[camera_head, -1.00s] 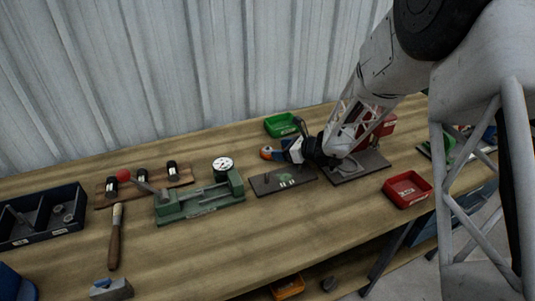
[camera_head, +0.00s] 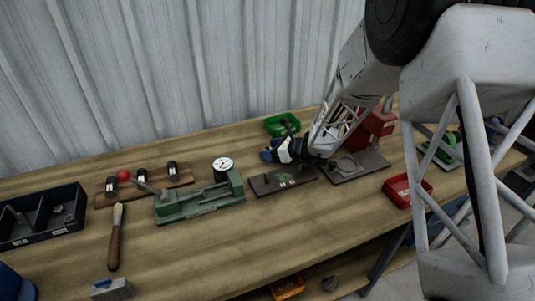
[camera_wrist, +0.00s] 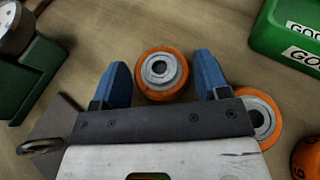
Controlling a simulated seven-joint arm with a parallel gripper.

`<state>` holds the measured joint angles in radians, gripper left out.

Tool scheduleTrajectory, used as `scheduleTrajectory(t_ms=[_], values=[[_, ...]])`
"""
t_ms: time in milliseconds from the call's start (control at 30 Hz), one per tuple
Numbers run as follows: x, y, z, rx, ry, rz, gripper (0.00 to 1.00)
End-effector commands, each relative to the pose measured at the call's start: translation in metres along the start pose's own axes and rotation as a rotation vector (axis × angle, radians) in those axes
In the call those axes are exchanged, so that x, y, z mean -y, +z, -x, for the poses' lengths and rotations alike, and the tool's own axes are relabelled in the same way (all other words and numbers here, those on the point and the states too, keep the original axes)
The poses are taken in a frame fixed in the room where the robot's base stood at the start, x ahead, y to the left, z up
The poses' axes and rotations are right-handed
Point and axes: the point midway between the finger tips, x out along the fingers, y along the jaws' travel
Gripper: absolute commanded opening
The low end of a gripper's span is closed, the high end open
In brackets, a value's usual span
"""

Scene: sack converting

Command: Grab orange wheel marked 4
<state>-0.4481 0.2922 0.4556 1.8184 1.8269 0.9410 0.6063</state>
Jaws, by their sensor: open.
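In the wrist view, my gripper (camera_wrist: 163,80) is open, with one blue finger on each side of an orange wheel (camera_wrist: 162,75) with a grey hub. I cannot tell whether the fingers touch it, and no number is readable on it. A second orange wheel (camera_wrist: 264,118) is partly hidden behind the right finger and gripper body. A third orange piece (camera_wrist: 306,157) is cut off at the right edge, with an unclear dark mark. In the head view, my gripper (camera_head: 268,154) is low over the bench behind the dark plate, and hides the wheels.
A green bin (camera_wrist: 290,38) labelled GOO... stands right of the wheels; it also shows in the head view (camera_head: 282,125). A green fixture with a dial gauge (camera_head: 222,164) is to the left. A dark plate (camera_head: 270,184) lies in front, and a red bin (camera_head: 402,190) to the right.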

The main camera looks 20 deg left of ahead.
Motion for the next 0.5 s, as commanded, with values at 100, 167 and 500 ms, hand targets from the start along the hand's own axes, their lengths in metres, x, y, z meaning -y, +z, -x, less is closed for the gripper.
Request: scheduleTrajectory(t_ms=[100,167,500], values=[[0.0000,-0.0001,0.0001,0.000,0.000,0.000,0.69],[0.0000,-0.0001,0.0001,0.000,0.000,0.000,0.61],[0.0001,0.0002,0.0002,0.000,0.000,0.000,0.33]])
